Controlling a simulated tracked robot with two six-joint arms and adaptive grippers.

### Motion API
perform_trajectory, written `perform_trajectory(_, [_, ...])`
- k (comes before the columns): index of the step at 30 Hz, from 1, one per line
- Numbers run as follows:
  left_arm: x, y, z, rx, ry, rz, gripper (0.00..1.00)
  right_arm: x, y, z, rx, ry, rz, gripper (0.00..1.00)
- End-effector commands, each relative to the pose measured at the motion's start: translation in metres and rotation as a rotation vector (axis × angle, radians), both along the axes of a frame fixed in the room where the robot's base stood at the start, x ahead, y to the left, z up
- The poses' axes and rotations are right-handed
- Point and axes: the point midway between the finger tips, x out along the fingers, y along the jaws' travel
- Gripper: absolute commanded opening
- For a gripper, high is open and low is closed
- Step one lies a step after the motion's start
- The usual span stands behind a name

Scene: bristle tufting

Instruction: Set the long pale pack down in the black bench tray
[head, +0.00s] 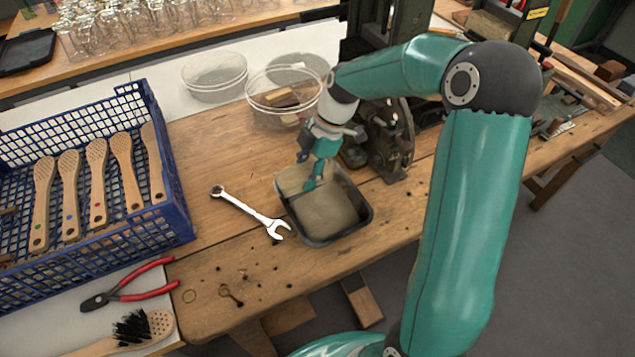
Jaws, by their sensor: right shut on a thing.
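The long pale pack (328,213) is a beige, soft-looking block in the head view. It lies within the outline of the black bench tray (367,211), with its far left end near the tray's back rim. I cannot tell whether it rests on the tray floor. My right gripper (313,183) points down at the pack's far part and is shut on it. The fingertips are partly hidden against the pack. My left gripper is not in view.
A wrench (248,211) lies just left of the tray. A blue crate (185,215) of wooden brush handles stands further left, with red pliers (130,286) in front. Clear round tubs (284,92) stand behind, and a dark machine (388,140) stands close to the right.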

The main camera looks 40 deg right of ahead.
Motion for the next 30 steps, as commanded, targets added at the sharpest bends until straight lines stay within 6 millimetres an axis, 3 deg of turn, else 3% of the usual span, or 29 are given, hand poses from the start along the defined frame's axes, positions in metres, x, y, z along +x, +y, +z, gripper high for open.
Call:
perform_trajectory(3, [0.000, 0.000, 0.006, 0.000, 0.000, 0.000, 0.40, -0.007, -0.022, 0.001, 0.000, 0.001, -0.004, 0.06])
perform_trajectory(21, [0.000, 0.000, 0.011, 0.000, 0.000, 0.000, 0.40, -0.006, -0.017, -0.068, 0.002, 0.002, 0.002, 0.06])
perform_trajectory(30, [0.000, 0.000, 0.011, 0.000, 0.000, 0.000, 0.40, -0.005, -0.017, -0.071, 0.000, 0.000, 0.002, 0.06])
